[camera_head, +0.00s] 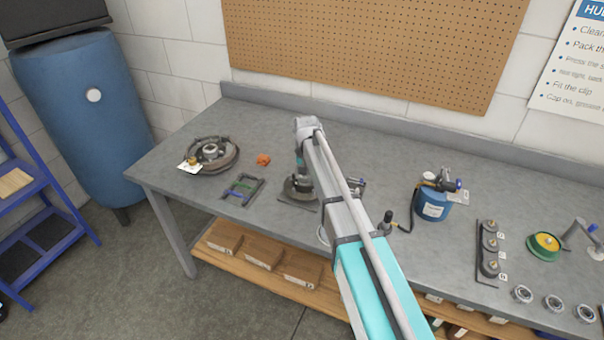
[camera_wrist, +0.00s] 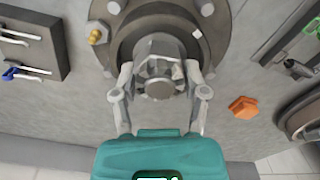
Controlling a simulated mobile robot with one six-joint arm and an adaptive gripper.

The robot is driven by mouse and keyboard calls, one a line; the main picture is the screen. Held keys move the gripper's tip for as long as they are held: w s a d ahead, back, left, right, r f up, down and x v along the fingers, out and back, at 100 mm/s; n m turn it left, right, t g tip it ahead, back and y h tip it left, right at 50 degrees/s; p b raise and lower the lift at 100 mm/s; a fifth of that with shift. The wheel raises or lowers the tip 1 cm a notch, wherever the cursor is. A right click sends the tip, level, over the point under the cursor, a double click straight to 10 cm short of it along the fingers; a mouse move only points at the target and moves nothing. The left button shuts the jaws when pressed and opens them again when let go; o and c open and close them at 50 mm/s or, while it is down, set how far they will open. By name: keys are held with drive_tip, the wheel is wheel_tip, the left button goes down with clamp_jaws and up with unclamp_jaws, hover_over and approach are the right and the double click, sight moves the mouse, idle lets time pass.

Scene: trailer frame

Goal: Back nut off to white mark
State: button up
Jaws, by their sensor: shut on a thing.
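The grey castellated nut (camera_wrist: 160,70) sits at the centre of a round dark hub (camera_wrist: 232,30) with a bolted flange. My gripper (camera_wrist: 160,84) has one finger on each side of the nut and is shut on it. A small white mark (camera_wrist: 197,33) shows on the hub, up and to the right of the nut. In the head view the hub (camera_head: 299,190) stands on the bench, partly behind my arm. The nut and my fingertips are hidden there.
An orange piece (camera_wrist: 242,107) lies right of the hub; it also shows on the bench (camera_head: 263,160). A brass fitting (camera_wrist: 97,35) is at the hub's left. A round drum assembly (camera_head: 213,154) stands at the bench's left, and a blue canister (camera_head: 432,204) stands right of my arm.

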drive_tip(key=shift+n, duration=0.8)
drive_tip(key=o, duration=1.1)
drive_tip(key=shift+o, duration=0.2)
drive_tip(key=shift+r, duration=0.1)
